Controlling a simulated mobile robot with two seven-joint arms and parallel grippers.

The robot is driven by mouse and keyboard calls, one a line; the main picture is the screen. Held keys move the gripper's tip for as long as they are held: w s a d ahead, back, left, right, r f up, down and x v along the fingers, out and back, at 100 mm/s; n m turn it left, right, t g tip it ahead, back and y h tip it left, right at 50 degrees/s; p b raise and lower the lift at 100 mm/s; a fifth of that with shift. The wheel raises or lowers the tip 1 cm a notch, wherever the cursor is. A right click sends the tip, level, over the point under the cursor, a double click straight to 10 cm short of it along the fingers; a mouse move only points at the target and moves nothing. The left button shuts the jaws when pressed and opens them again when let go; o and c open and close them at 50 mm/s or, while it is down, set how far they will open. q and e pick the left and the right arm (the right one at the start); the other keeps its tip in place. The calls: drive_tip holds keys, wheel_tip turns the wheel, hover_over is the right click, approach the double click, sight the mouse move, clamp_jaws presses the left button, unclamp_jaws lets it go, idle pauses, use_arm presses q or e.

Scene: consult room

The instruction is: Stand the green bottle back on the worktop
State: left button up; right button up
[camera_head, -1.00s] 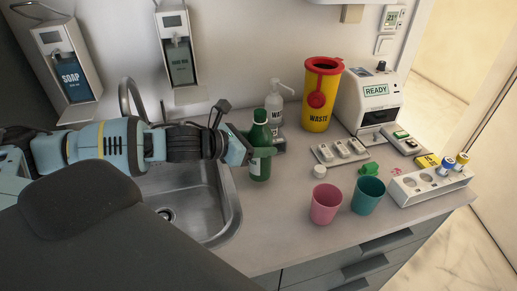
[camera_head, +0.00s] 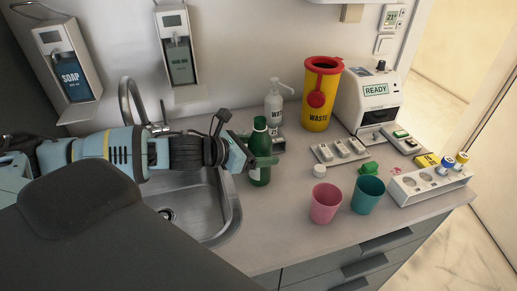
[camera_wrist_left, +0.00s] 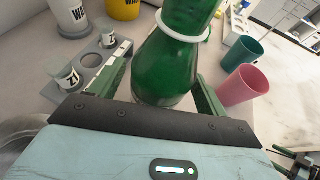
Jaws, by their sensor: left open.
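The green bottle (camera_head: 259,176) is upright on the worktop (camera_head: 290,225), just right of the sink. My left gripper (camera_head: 262,160) reaches in from the left at the height of the bottle's body. In the left wrist view, the bottle (camera_wrist_left: 168,68) is between the two green fingers of my left gripper (camera_wrist_left: 165,95). The fingers are open around it, and a white ring circles its neck. The bottle's base is hidden in the wrist view.
A white pump bottle (camera_head: 273,103) and the yellow waste bin (camera_head: 321,98) stand behind. A pink cup (camera_head: 325,203) and a teal cup (camera_head: 367,195) stand to the right, near a white rack (camera_head: 432,186). The sink (camera_head: 200,207) lies left; worktop in front is clear.

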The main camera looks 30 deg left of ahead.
use_arm(q)
drive_tip(key=shift+r, duration=0.2)
drive_tip(key=shift+s+a, duration=0.2)
drive_tip(key=shift+s, duration=0.1)
drive_tip(key=p+v, duration=0.1)
drive_tip(key=v, duration=0.6)
use_arm(e)
drive_tip(key=shift+w+d+r+t, duration=0.1)
drive_tip(key=shift+w+r+t, duration=0.2)
drive_tip(key=shift+w+r, duration=0.7)
